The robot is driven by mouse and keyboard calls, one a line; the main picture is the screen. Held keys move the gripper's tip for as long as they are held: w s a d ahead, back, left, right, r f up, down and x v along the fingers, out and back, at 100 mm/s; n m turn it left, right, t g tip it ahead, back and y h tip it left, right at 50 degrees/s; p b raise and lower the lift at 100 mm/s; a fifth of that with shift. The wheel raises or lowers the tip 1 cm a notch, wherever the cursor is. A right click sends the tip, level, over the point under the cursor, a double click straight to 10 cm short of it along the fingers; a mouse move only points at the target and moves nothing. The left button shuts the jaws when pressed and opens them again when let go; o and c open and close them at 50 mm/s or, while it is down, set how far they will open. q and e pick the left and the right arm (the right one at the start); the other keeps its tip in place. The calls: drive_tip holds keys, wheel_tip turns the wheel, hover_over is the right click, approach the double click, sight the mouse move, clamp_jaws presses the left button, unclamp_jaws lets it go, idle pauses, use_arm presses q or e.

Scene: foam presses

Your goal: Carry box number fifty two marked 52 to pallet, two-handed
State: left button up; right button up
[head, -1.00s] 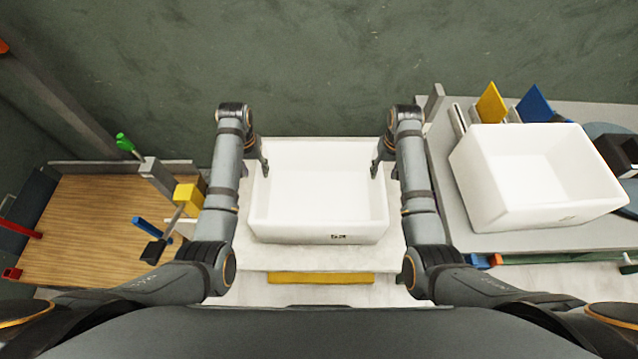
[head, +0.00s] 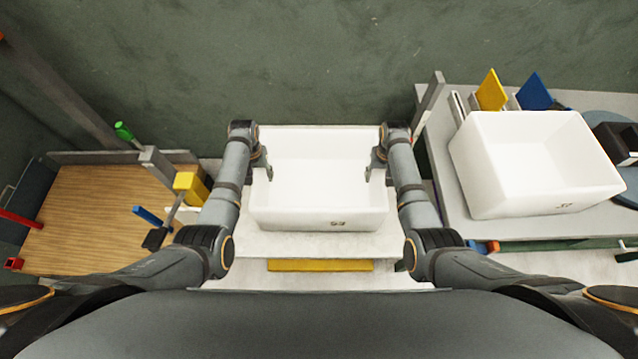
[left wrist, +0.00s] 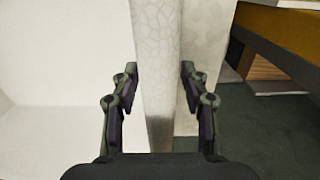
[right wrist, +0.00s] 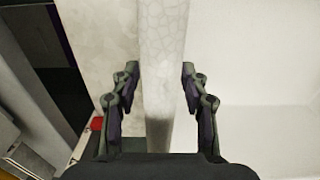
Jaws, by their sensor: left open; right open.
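A white open box (head: 318,215) stands in the middle of the head view on a pale stand (head: 390,243). Its front wall carries a small dark mark, too small to read with certainty. My left gripper (head: 265,165) is at its left wall and my right gripper (head: 373,165) at its right wall. In the left wrist view the open fingers (left wrist: 159,75) stand either side of the wall's rim, with gaps. In the right wrist view the open fingers (right wrist: 160,75) straddle the opposite wall likewise. No pallet can be made out for certain.
A second white box (head: 510,205) with a small mark stands on a grey table (head: 475,228) at right, near yellow (head: 491,90) and blue (head: 535,92) panels. A wooden surface (head: 90,215) with tools lies at left. A yellow strip (head: 320,265) fronts the stand.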

use_arm(q)
drive_tip(key=shift+f, duration=0.4)
use_arm(e)
drive_tip(key=shift+f, duration=0.35)
use_arm(q)
drive_tip(key=shift+c, duration=0.5)
use_arm(e)
drive_tip(key=shift+c, duration=0.5)
use_arm(q)
clamp_jaws()
use_arm(e)
clamp_jaws()
use_arm(q)
drive_tip(key=shift+r, duration=0.1)
use_arm(e)
drive_tip(key=shift+r, duration=0.1)
